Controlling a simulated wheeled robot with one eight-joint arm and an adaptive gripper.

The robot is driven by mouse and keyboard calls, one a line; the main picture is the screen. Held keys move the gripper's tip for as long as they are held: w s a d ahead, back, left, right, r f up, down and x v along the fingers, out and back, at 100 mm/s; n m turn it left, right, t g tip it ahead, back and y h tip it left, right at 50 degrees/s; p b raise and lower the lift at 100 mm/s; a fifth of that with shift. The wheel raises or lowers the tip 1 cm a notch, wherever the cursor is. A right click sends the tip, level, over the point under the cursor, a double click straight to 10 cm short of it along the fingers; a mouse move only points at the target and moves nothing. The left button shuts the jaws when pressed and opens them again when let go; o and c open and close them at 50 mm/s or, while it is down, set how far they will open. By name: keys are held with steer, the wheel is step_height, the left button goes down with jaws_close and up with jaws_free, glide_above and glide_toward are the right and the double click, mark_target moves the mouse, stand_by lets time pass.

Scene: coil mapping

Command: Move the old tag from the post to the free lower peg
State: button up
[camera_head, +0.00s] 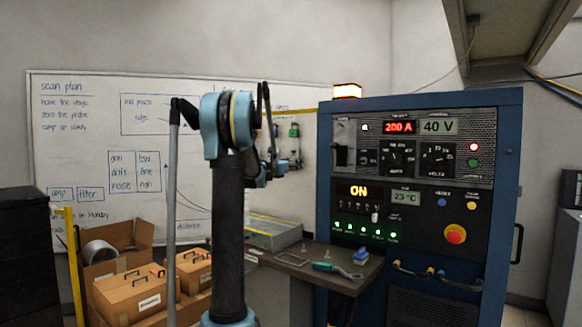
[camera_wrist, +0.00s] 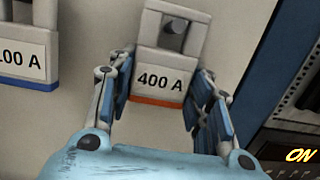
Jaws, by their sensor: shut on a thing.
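A light grey tag marked "400 A" (camera_wrist: 165,58) with an orange lower edge fills the middle of the wrist view. A grey post (camera_wrist: 173,38) shows in its upper opening; I cannot tell whether the tag still bears on it. My gripper (camera_wrist: 168,88) is shut on this tag, one finger at each side. A second tag (camera_wrist: 28,58), with a blue lower edge and its label partly cut off, is at the left of the wrist view. In the head view my gripper (camera_head: 276,168) is at the board, partly hidden by my arm. The free lower peg cannot be made out.
A blue power cabinet (camera_head: 420,105) reading 200 A and 40 V stands right of the board, close to my gripper. A small shelf (camera_head: 325,262) with a green-handled tool (camera_head: 336,269) juts out below. Cardboard boxes (camera_head: 130,290) stand at the lower left.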

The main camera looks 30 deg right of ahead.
steer(key=shift+d, duration=0.1)
steer(key=o, duration=0.9)
steer(key=shift+f, duration=0.1)
steer(key=shift+o, duration=0.2)
steer(key=shift+o, duration=0.5)
steer(key=shift+w, duration=0.1)
steer(key=r+v, duration=0.1)
steer(key=v, duration=0.8)
stand_by(0.7)
